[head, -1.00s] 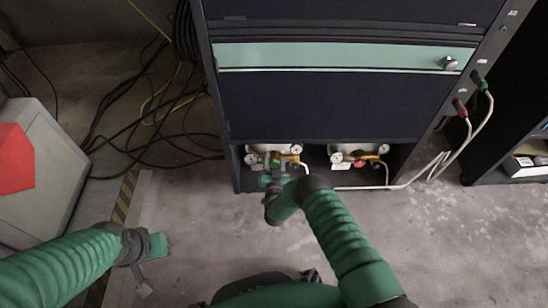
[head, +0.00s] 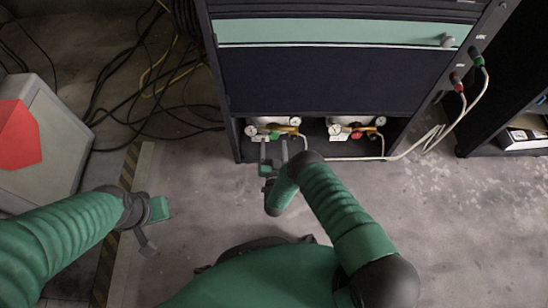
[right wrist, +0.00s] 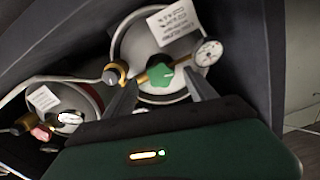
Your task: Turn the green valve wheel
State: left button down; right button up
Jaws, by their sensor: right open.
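The green valve wheel (right wrist: 164,77) sits on a brass fitting in front of a pale round cylinder end in the right wrist view. In the head view the wheel (head: 275,135) is small, in the left part of the cabinet's low opening. My right gripper (head: 273,147) is open, its fingers pointing at the valve. In the right wrist view its fingertips (right wrist: 165,85) stand wide apart, one to each side of the wheel's lower part, with nothing held. Contact cannot be told. My left gripper (head: 153,215) is over the floor at left, far from the valve; its jaw gap is unclear.
A red valve wheel (right wrist: 41,133) with a gauge (right wrist: 70,118) is beside the green one. A white gauge (right wrist: 208,52) is close to the right finger. The cabinet (head: 320,80) overhangs the opening. Cables (head: 150,100) lie at left; a white hose (head: 420,145) runs at right.

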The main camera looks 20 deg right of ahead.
pick_arm(q)
jog(key=shift+w+p+v, duration=0.2)
jog(key=shift+p+v, duration=0.5)
jog(key=shift+v, duration=0.25)
jog(key=shift+w+p+v, duration=0.25)
jog(key=shift+p+v, duration=0.45)
jog(key=shift+v, duration=0.3)
pick_arm(e)
jog(key=v, duration=0.9)
jog(key=shift+s, duration=0.2)
pick_arm(q)
jog(key=shift+r, duration=0.1)
